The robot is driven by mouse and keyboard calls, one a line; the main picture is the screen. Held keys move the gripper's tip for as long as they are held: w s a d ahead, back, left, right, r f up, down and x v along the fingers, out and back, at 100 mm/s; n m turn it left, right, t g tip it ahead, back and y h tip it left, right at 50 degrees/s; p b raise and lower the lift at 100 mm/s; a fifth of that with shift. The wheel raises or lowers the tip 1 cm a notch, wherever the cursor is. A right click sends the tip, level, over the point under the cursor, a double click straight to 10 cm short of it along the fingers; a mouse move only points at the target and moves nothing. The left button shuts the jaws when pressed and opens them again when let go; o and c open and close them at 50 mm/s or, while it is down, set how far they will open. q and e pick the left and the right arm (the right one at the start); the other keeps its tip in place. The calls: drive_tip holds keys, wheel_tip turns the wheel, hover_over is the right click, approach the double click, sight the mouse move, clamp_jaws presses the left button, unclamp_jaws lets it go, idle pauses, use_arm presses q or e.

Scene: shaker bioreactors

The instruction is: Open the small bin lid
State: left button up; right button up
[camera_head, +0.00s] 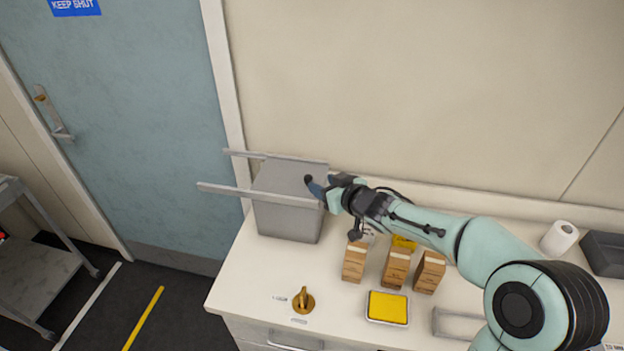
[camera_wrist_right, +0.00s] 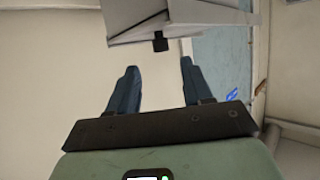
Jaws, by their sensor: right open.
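The small bin (camera_head: 287,220) is a grey box at the left end of the counter, against the wall. Its lid (camera_head: 285,178) lies over the top and appears closed. A small dark knob (camera_head: 308,180) shows at the lid's right side. In the right wrist view the dark knob (camera_wrist_right: 160,43) is just beyond the fingertips, roughly centred between them, with the grey bin (camera_wrist_right: 185,22) behind it. My right gripper (camera_head: 316,187) is at the bin's upper right; its blue fingers (camera_wrist_right: 158,66) are apart and empty. My left gripper is not in view.
Two grey bars (camera_head: 250,193) extend left from the bin's top. Brown boxes (camera_head: 396,268) stand below my right arm. A yellow-topped tray (camera_head: 387,307) and a brass-coloured object (camera_head: 303,300) are near the front edge. A paper roll (camera_head: 559,238) and a dark tray (camera_head: 606,252) are at right.

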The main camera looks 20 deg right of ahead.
sight(311, 179)
drive_tip(key=x, duration=0.4)
drive_tip(key=shift+a+f+b, duration=0.2)
drive_tip(key=shift+a+b, duration=0.05)
drive_tip(key=shift+b, duration=0.05)
drive_tip(key=shift+b+x, duration=0.55)
drive_tip(key=shift+x, duration=0.35)
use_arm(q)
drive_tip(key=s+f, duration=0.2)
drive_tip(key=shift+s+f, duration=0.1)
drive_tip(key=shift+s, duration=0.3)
use_arm(e)
drive_tip(key=shift+w, duration=0.2)
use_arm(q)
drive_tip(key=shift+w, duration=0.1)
use_arm(e)
drive_tip(key=shift+w+d, duration=0.1)
